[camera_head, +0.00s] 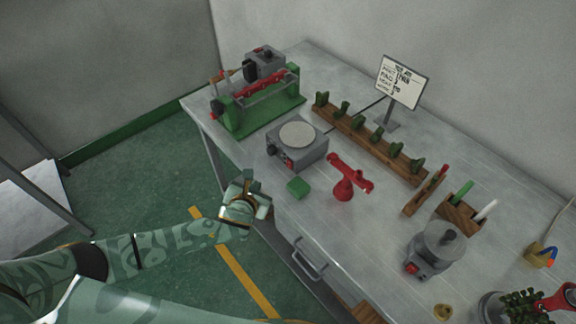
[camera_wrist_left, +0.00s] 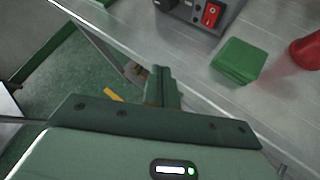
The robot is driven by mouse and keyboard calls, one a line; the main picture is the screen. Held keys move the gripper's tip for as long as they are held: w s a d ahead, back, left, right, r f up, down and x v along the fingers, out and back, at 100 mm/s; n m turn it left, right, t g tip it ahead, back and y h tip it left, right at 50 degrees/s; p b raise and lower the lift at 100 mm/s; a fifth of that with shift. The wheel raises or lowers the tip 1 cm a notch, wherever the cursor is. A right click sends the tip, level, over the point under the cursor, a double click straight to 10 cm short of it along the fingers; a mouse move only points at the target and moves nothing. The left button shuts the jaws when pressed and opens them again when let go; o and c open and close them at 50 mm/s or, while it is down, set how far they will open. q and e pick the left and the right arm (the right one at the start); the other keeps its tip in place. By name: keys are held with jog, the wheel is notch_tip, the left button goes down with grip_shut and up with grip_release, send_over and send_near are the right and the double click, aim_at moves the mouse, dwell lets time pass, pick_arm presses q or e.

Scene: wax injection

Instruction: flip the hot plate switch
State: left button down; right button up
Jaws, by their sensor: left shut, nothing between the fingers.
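The hot plate (camera_head: 309,154) is a grey box with a round pale top, standing near the table's front edge. Its red switch (camera_head: 287,164) and a dark knob (camera_head: 271,150) are on the front face. In the left wrist view the red rocker switch (camera_wrist_left: 212,14) shows at the top, on part of the hot plate's front. My left gripper (camera_head: 249,178) is shut and empty, at the table's front edge, to the lower left of the switch and apart from it. Its closed fingers (camera_wrist_left: 162,84) point toward the table in the wrist view. My right gripper is out of view.
A green block (camera_head: 299,187) lies on the table in front of the hot plate, with a red stand (camera_head: 343,188) to its right. A green-based machine (camera_head: 262,112) stands behind left. A wooden rack (camera_head: 370,140) runs behind. Drawers hang below the table edge.

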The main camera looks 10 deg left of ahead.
aim_at(289, 164)
pick_arm(q)
jog(key=w+d+b, duration=0.2)
jog(key=w+d+f+b, duration=0.1)
jog(key=w+d+b, duration=0.1)
jog(key=w, duration=0.1)
jog(key=shift+w+d, duration=0.1)
jog(key=shift+w, duration=0.1)
jog(key=shift+w+d+b, duration=0.45)
jog(key=shift+w+d, duration=0.05)
jog(key=shift+w, duration=0.15)
jog(key=shift+w+d, duration=0.1)
dwell(1.3)
jog(key=shift+w+d, duration=0.25)
jog(key=shift+w, duration=0.05)
